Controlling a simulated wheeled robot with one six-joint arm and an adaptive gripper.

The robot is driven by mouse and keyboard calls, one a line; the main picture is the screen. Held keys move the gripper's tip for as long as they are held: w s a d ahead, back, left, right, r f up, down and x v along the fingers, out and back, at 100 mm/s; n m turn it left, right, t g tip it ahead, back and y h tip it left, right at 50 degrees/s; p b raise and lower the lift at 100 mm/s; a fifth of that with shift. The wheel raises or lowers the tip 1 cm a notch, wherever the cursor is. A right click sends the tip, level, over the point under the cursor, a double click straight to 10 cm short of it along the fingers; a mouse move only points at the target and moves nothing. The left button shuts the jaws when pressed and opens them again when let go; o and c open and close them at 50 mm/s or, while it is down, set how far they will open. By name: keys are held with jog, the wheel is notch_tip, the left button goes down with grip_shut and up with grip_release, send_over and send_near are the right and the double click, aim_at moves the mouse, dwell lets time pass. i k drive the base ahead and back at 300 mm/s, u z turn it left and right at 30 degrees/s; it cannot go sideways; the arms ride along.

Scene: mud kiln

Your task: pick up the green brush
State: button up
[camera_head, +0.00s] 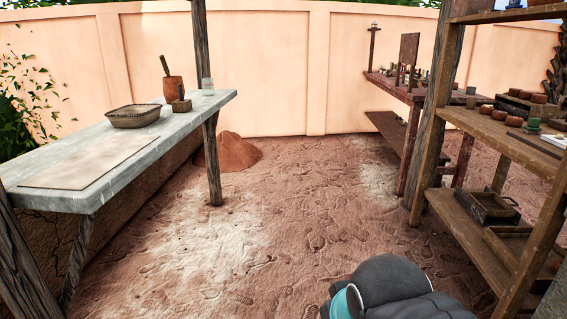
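I cannot make out a green brush for certain in this view. On the grey table at the left, a small brown block-like item (181,104) has a dark upright piece on it; its kind is too small to tell. A small green item (533,125) sits on the right shelf, and I cannot tell what it is. A dark grey part of my arm with a teal band shows at the bottom right of centre. My gripper is not in view.
The grey table (60,196) bears a shallow tray (133,116), a terracotta pot (173,89) and a clear glass (207,87). A wooden shelf (500,148) stands right, a cluttered table (398,91) behind it. A dirt mound (232,153) lies near the wall. The middle floor is clear.

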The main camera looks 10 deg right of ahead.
aim_at(533, 124)
jog(key=z, duration=0.1)
jog(key=i, duration=1.8)
jog(key=z, duration=1.3)
jog(key=i, duration=1.1)
jog(key=z, duration=1.1)
